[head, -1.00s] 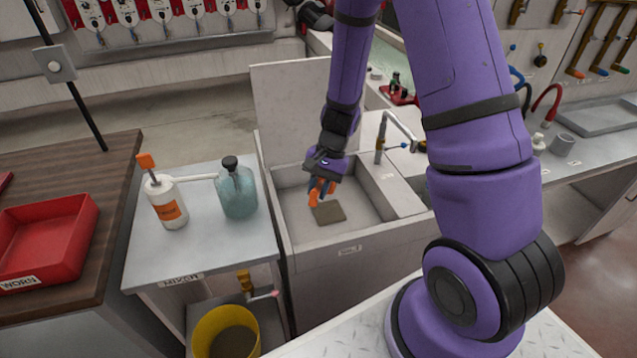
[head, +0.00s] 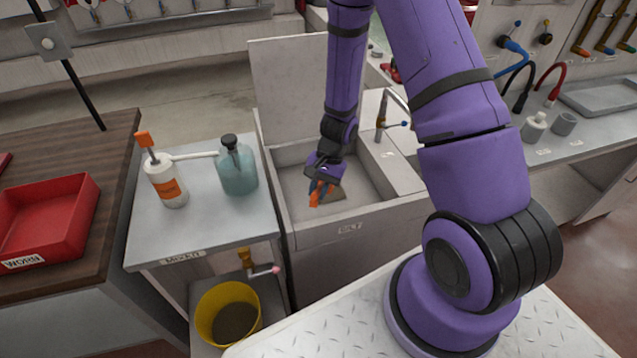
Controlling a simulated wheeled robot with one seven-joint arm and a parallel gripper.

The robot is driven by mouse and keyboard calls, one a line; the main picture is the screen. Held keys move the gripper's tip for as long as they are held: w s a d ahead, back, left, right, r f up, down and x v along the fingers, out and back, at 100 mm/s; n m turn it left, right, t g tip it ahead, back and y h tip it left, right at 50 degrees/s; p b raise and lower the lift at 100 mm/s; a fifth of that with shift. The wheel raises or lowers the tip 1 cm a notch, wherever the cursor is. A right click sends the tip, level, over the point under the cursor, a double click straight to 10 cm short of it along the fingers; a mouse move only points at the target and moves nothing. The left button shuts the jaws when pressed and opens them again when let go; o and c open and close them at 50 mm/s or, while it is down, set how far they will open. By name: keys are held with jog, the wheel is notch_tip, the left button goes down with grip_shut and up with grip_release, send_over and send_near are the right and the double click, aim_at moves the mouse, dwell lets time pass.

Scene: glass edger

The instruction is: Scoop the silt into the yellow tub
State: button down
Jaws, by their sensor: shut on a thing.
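The silt (head: 338,196) is a flat grey-brown patch on the floor of the pale open tank, partly hidden by my gripper. My gripper (head: 322,187) points down inside the tank at the patch's left side. It is shut on a small orange tool (head: 315,198), likely a scoop. The tool's lower end looks close to the tank's front wall; I cannot tell whether it touches anything or carries silt. The yellow tub (head: 205,318) stands on a low shelf to the front left, with dark brown matter inside.
A white pump bottle (head: 164,181) and a teal bottle (head: 238,177) stand on the grey cabinet top. The tank's front wall (head: 350,228) rises between gripper and tub. A red tray (head: 45,240) is left.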

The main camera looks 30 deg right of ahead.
jog(key=shift+w+d+f, duration=0.1)
jog(key=shift+f, duration=3.65)
jog(key=shift+d, duration=0.1)
jog(key=shift+w+d+r, duration=0.15)
jog(key=shift+w+d, duration=0.1)
jog(key=shift+d, duration=0.1)
jog(key=shift+w, duration=0.1)
jog(key=shift+w+d+r, duration=0.1)
jog(key=shift+w+d, duration=1.25)
jog(key=shift+w, duration=0.25)
